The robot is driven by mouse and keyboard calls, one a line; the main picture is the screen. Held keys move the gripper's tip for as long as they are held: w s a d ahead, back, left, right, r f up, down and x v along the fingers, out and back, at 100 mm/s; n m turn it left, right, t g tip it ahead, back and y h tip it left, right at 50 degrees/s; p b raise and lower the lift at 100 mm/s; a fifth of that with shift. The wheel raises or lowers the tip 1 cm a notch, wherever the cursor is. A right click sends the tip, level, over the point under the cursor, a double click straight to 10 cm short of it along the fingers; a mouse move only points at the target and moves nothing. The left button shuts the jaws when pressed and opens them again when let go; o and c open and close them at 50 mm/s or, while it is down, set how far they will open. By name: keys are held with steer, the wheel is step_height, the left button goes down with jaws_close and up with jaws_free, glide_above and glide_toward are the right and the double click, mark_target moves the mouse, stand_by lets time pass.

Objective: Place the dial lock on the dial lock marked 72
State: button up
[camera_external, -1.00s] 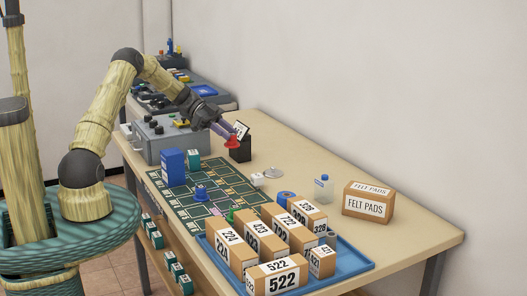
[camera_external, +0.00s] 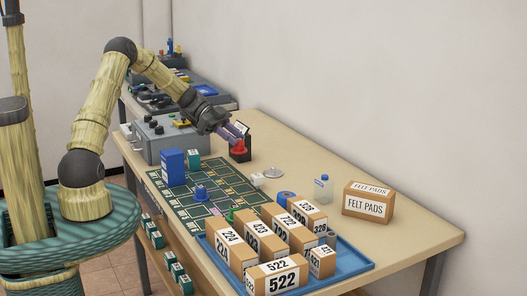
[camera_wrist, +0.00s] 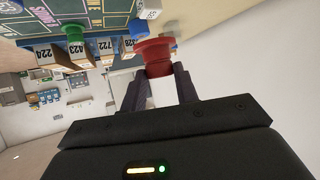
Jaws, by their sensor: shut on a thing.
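My gripper (camera_external: 232,137) is shut on a red knob-shaped piece (camera_external: 239,147), likely the dial lock. In the wrist view, the fingers (camera_wrist: 158,92) close on its narrow part below a wide red flange (camera_wrist: 155,48). The label's number is too small to read, and I cannot make out a 72. Similar blue (camera_external: 201,193) and green (camera_external: 231,214) pieces stand at the printed green mat.
The green mat (camera_external: 240,189) lies left of the stand, with a tall blue box (camera_external: 173,168) on it. A grey control box (camera_external: 157,143) stands behind. Numbered cartons fill a blue tray (camera_external: 352,268) in front.

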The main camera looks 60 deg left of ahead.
steer(key=s+d+r+m+g, duration=0.1)
steer(key=s+d, duration=0.2)
steer(key=d, duration=0.3)
steer(key=s+d+r+m+g+h, duration=0.1)
steer(key=s+d, duration=0.3)
steer(key=d, duration=0.3)
steer(key=s+d+r+m, duration=0.1)
steer(key=s+d, duration=0.2)
steer(key=d, duration=0.4)
steer(key=shift+s+g, duration=0.15)
steer(key=shift+g, duration=0.25)
step_height(320, 180, down, 6)
steer(key=shift+a, duration=0.1)
steer(key=shift+f+p, duration=0.45)
steer(key=shift+f, duration=1.5)
